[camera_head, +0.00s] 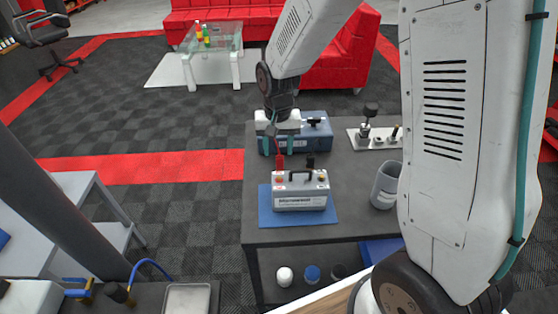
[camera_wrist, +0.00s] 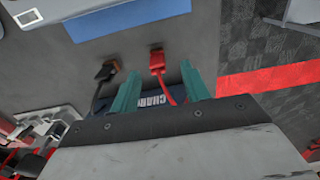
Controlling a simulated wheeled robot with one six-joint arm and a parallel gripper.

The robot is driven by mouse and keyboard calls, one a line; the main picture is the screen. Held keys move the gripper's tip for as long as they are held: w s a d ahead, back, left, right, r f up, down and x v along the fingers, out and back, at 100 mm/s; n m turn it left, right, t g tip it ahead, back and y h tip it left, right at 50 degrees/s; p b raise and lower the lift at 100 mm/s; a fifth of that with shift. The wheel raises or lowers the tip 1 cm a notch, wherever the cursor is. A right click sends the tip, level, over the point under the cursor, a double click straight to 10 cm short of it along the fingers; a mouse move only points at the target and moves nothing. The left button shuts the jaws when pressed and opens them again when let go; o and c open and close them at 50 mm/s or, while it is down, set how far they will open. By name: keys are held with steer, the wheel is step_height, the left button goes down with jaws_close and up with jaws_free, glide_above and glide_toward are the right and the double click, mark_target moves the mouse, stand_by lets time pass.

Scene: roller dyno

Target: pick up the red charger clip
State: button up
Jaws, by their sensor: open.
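The red charger clip (camera_wrist: 157,62) is on the dark table in the wrist view, just beyond my fingertips. Its red cable runs back between the fingers. In the head view the red clip (camera_head: 280,161) shows below my gripper (camera_head: 279,150), behind the battery. My gripper (camera_wrist: 160,74) is open, with its teal fingers apart and nothing held between them. The black clip (camera_wrist: 108,70) lies to the left of the red one in the wrist view. The blue charger (camera_head: 318,132) stands behind my gripper, partly hidden by it.
The battery (camera_head: 300,196) stands on a blue mat (camera_head: 264,216) in front of the clips. A grey cup (camera_head: 384,186) and a plate with metal parts (camera_head: 376,140) are to the right on the table (camera_head: 258,235). The table's left side is mostly clear.

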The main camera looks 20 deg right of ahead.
mark_target(280, 158)
steer(key=f, duration=0.6)
steer(key=shift+w+d+f, duration=0.1)
steer(key=shift+d+f, duration=0.25)
jaws_close()
